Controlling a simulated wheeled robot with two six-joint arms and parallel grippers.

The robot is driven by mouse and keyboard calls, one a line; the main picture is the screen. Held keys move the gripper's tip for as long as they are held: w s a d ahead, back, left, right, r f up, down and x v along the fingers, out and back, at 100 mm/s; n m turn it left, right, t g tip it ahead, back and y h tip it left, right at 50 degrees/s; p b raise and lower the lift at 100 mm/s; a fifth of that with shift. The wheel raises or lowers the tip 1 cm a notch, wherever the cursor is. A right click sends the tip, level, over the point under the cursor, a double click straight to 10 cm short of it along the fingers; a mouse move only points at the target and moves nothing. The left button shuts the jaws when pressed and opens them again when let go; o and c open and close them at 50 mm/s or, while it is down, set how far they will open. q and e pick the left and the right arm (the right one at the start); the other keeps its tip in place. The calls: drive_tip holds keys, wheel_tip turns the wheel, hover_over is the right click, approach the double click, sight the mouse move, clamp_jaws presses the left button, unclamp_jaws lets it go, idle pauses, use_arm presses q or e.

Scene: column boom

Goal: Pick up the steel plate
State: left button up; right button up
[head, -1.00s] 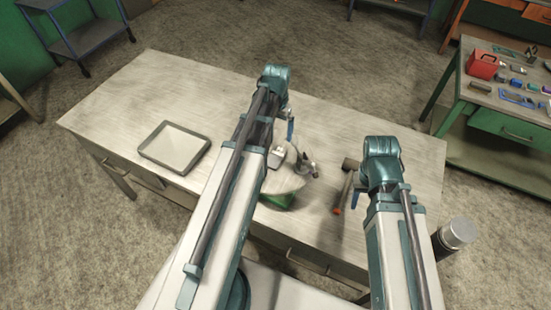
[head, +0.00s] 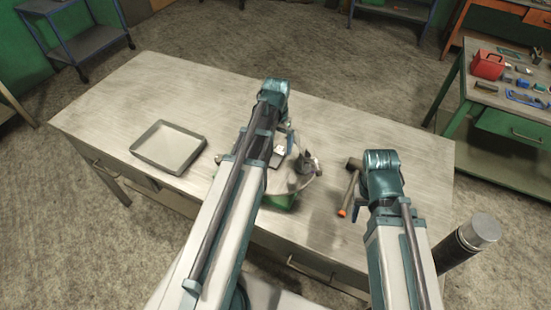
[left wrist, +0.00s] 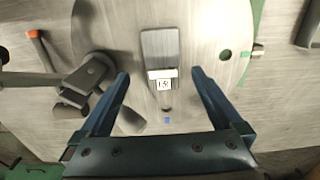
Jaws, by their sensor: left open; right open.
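The steel plate (left wrist: 161,48) is a small grey rectangle with a white label at its near end. It lies on a round pale disc (left wrist: 205,25). In the head view the plate (head: 278,154) shows partly beside my left arm, on the disc (head: 283,181) with its green base. My left gripper (left wrist: 160,75) is open, its two fingers on either side of the plate's labelled end in the wrist picture. I cannot tell the height gap. In the head view its fingers are mostly hidden by the arm. My right gripper (head: 358,212) is over the table's right part.
A dark clamp-like tool (head: 307,162) stands on the disc's right side. A hammer (head: 349,190) with an orange handle end lies near my right gripper. A shallow grey tray (head: 168,147) sits at the left. The table's (head: 190,85) back part is clear.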

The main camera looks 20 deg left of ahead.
sight(275, 155)
use_arm(q)
drive_tip(key=f+b, duration=0.4)
drive_tip(key=f, duration=0.1)
drive_tip(key=shift+a, duration=0.2)
drive_tip(key=shift+r, duration=0.15)
clamp_jaws()
